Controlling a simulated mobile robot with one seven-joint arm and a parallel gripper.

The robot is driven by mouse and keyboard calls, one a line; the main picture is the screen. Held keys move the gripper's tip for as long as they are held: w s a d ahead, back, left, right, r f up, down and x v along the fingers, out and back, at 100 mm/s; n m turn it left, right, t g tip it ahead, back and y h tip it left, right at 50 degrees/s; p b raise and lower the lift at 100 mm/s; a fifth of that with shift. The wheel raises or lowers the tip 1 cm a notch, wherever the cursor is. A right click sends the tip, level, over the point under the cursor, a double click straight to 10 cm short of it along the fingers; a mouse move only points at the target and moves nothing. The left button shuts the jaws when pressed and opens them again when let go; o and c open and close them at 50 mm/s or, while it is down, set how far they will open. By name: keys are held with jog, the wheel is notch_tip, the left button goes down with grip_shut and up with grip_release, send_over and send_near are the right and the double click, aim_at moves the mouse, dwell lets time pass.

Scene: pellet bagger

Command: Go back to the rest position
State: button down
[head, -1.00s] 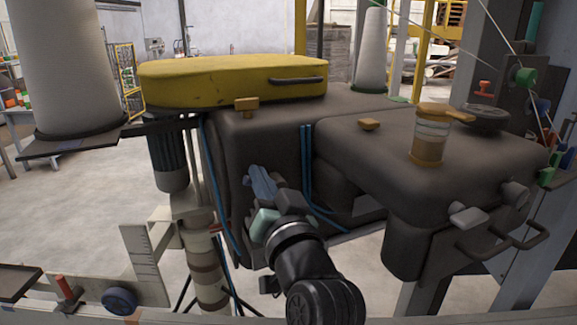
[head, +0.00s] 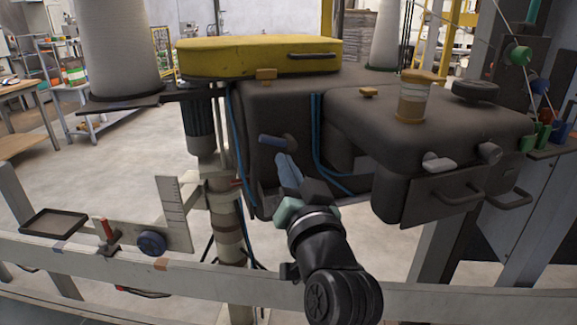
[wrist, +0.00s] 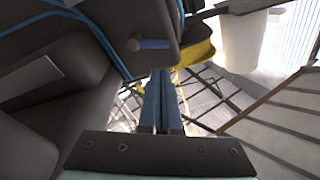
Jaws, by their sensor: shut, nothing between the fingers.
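My gripper (head: 287,168) is in the middle of the head view, in front of the dark machine body (head: 273,115). Its two blue fingers are together, with nothing between them. In the wrist view the shut fingers (wrist: 161,98) point up from the dark gripper base. A blue-handled lever (head: 270,140) on the machine's front is just beyond the fingertips.
A grey rail (head: 230,275) crosses the front, bearing a small tray (head: 54,223) and a blue knob (head: 151,243). A yellow cover (head: 255,58) tops the machine. Its right part carries an amber-lidded jar (head: 412,100) and drawer handles (head: 460,192). Open floor lies at left.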

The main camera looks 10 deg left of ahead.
jog(key=s+d+r+t+h+p, duration=0.2)
jog(key=s+r, duration=0.5)
jog(key=r, duration=0.5)
jog(key=s+d+r+t+h+p, duration=0.2)
jog(key=s+r+t+p, duration=0.2)
jog(key=r, duration=0.8)
jog(key=s+d+r+t+h+p, duration=0.2)
jog(key=s+r+p, duration=0.3)
jog(key=s+r, duration=0.4)
notch_tip(320, 180, up, 4)
jog(key=shift+s+d+r+n+t+h, duration=0.1)
jog(key=shift+s+d+n+t+h, duration=0.2)
jog(key=shift+t+h, duration=0.35)
